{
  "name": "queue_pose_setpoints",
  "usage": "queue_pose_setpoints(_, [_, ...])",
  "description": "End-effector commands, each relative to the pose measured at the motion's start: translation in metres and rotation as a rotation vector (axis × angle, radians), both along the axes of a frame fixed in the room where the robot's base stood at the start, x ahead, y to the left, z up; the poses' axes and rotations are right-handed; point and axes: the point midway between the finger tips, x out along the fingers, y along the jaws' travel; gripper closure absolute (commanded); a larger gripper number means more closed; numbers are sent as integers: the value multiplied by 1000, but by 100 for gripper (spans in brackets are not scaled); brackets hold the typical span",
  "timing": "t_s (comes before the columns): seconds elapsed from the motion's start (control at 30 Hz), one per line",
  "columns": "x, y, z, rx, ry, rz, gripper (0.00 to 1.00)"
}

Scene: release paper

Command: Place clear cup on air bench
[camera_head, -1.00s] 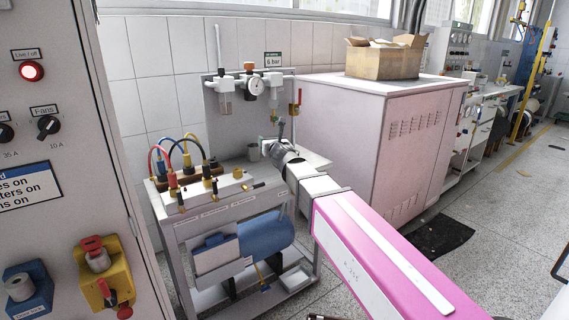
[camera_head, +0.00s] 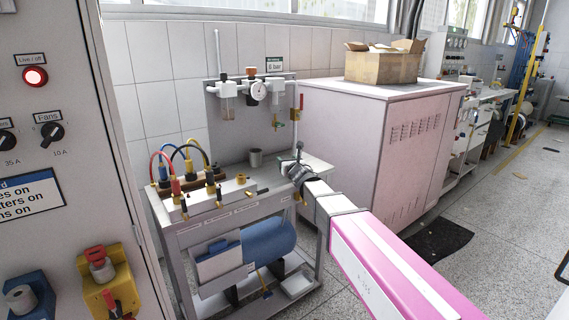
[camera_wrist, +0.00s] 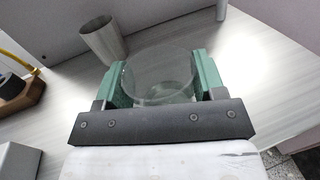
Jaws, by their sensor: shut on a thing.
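The clear cup (camera_wrist: 160,79) shows in the wrist view between the two green fingers of my gripper (camera_wrist: 160,82), which is shut on it. The cup looks upright, with its round rim facing the camera. The air bench's light top (camera_wrist: 245,75) fills the view behind and below it; I cannot tell whether the cup's base touches it. In the head view my gripper (camera_head: 298,156) is over the right part of the air bench (camera_head: 317,168). The cup is hard to make out there.
A grey metal cup (camera_head: 256,158) stands on the bench top, left of my gripper; it also shows in the wrist view (camera_wrist: 103,40). Coloured hoses (camera_head: 185,160) rise at the left. The regulator panel (camera_head: 250,115) stands behind. A pink cabinet (camera_head: 375,150) is to the right.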

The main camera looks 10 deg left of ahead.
Motion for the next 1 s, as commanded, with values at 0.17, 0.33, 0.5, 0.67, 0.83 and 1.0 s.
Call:
queue_pose_setpoints(0.17, [0, -1, -1, 1, -1, 1, 63])
queue_pose_setpoints(0.33, [0, 0, -3, -1, -1, 1, 63])
queue_pose_setpoints(0.5, [0, 0, -3, 0, -1, 1, 11])
queue_pose_setpoints(0.67, [0, 0, -3, 0, -1, 1, 11])
queue_pose_setpoints(0.83, [0, 0, -1, 1, -1, 1, 11])
queue_pose_setpoints(1.0, [-14, -10, 0, 1, -1, 0, 11])
